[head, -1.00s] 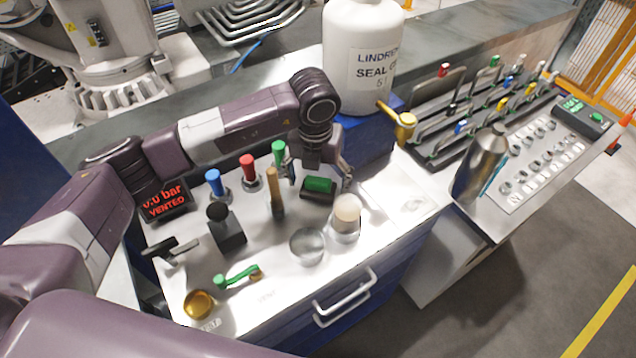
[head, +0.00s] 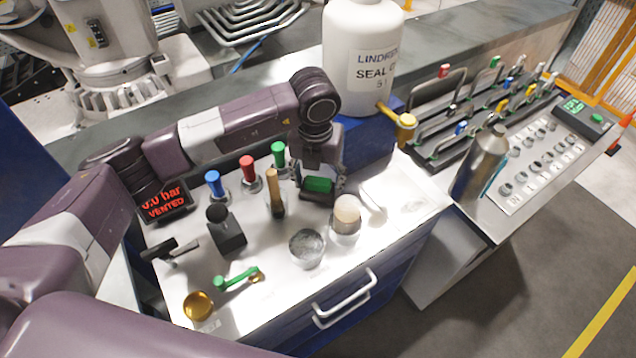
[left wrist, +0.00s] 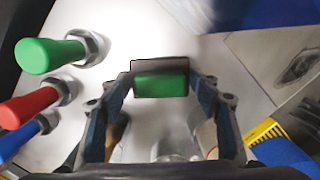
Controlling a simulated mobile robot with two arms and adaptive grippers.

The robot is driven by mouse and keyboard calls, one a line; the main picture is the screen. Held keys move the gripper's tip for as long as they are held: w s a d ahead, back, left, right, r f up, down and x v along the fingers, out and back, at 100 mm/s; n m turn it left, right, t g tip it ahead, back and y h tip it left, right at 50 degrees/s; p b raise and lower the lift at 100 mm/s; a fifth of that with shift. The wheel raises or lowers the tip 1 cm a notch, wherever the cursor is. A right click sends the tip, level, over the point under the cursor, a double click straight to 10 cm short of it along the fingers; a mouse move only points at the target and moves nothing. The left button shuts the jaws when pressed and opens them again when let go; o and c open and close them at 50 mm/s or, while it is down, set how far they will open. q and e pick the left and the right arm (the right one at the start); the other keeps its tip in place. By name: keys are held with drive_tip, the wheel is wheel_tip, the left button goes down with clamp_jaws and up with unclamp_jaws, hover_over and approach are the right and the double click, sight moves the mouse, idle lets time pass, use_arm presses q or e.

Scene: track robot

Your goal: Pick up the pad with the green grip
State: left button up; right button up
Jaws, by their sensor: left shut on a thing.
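The pad with the green grip (head: 319,185) is a dark block with a green top, on the white bench top at the foot of the blue stand. It also shows in the left wrist view (left wrist: 161,84), between the fingers. My left gripper (head: 320,186) points down over the pad and is shut on it, with a finger at each side. I cannot tell whether the pad is clear of the bench top. My right gripper is not in view.
A wooden-handled tool (head: 274,190) stands close left of the pad, with green (head: 279,155), red (head: 248,170) and blue (head: 214,182) handles behind. A tan-topped jar (head: 346,214) and a metal cup (head: 306,247) stand in front. A large white jug (head: 362,50) stands behind.

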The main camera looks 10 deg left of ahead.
sight(318, 180)
use_arm(q)
wheel_tip(318, 180, up, 20)
drive_tip(key=b, duration=0.3)
drive_tip(key=shift+f+b, duration=0.25)
drive_tip(key=shift+b, duration=0.05)
